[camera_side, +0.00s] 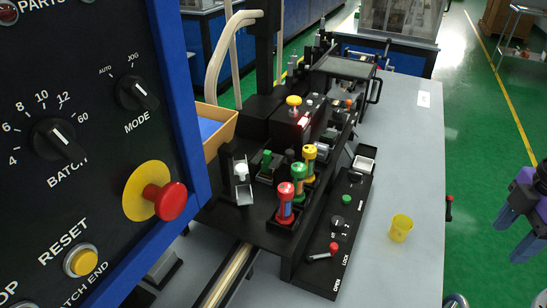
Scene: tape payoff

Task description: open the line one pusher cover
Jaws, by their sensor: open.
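A machine with several stations stands on the grey bench. A flat dark-framed lid (345,66) with a black handle (375,91) lies at its back, looking closed. I cannot tell for sure whether it is the line one pusher cover; no line label is readable. My gripper (511,236), purple and dark, is at the right edge, partly cut off by the frame. Its jaws are open and empty, well apart from the machine.
A control panel (85,130) with a red stop button (170,201) fills the left. Red, green and yellow topped cylinders (285,203) stand on the machine. A yellow cup (401,228) stands on the bench (415,180), between the machine and my gripper. Bench space around it is clear.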

